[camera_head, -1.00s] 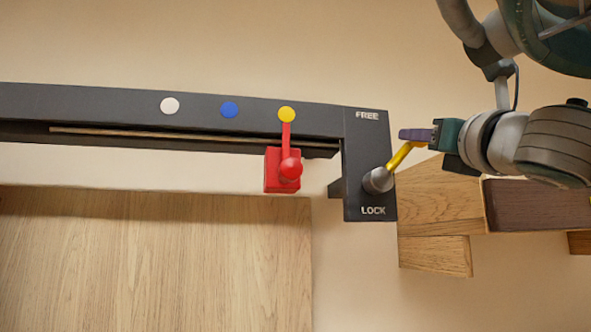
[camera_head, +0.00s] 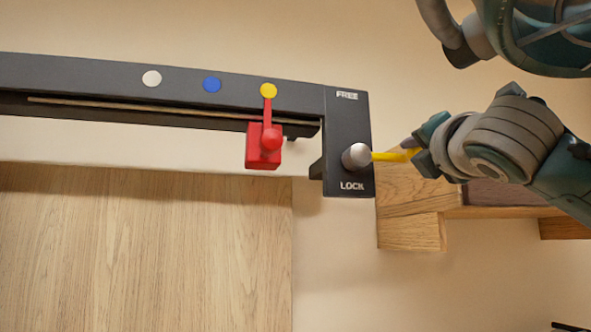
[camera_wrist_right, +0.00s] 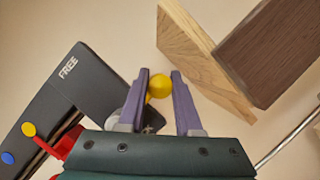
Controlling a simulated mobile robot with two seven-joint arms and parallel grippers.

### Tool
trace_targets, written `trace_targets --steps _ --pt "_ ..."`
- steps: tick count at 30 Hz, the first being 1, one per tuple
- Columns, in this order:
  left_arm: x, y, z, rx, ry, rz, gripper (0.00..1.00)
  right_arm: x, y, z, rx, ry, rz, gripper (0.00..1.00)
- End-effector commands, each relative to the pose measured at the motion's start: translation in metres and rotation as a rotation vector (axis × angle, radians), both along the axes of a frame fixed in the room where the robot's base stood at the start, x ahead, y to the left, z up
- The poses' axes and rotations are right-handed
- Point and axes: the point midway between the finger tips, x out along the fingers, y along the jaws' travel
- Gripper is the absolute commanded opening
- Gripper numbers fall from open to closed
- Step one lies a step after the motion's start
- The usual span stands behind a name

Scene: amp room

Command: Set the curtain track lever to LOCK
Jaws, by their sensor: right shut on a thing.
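The curtain track (camera_head: 185,82) is a dark rail across the wall, ending in a plate marked FREE (camera_head: 347,95) above and LOCK (camera_head: 352,186) below. The yellow lever (camera_head: 390,156) turns on a grey hub (camera_head: 356,156) on this plate and points right, almost level, between the two labels. My right gripper (camera_head: 414,150) is shut on the lever's outer end. In the right wrist view the lever's yellow knob (camera_wrist_right: 159,86) sits between the two purple fingers (camera_wrist_right: 160,98). My left gripper is not in view.
A red block with an arm (camera_head: 264,146) hangs under the track below a yellow dot (camera_head: 269,90). Blue (camera_head: 212,85) and white (camera_head: 152,78) dots lie left of it. A wooden shelf (camera_head: 410,227) stands close below my right gripper. A wood panel (camera_head: 150,250) fills the lower left.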

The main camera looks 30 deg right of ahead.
Motion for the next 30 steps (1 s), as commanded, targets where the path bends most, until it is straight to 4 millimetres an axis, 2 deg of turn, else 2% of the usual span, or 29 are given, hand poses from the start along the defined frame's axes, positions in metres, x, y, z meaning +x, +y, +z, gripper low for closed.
trace_targets --steps 4,19,20,27,30 --pt "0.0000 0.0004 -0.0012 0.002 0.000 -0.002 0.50 0.0013 -0.0005 -0.0059 0.036 -0.001 0.000 0.00" --pt "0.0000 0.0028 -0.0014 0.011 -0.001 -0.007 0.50 0.0015 -0.0003 -0.0077 0.054 -0.003 0.001 0.00" --pt "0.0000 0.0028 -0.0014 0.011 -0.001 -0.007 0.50 0.0016 -0.0002 -0.0078 0.054 -0.003 0.001 0.35" --pt "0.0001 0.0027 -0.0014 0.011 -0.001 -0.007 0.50 0.0009 0.0000 -0.0062 0.050 -0.006 0.001 0.62" --pt "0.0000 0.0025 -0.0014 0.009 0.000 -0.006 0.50 0.0006 -0.0001 -0.0054 0.049 -0.008 0.001 0.63"
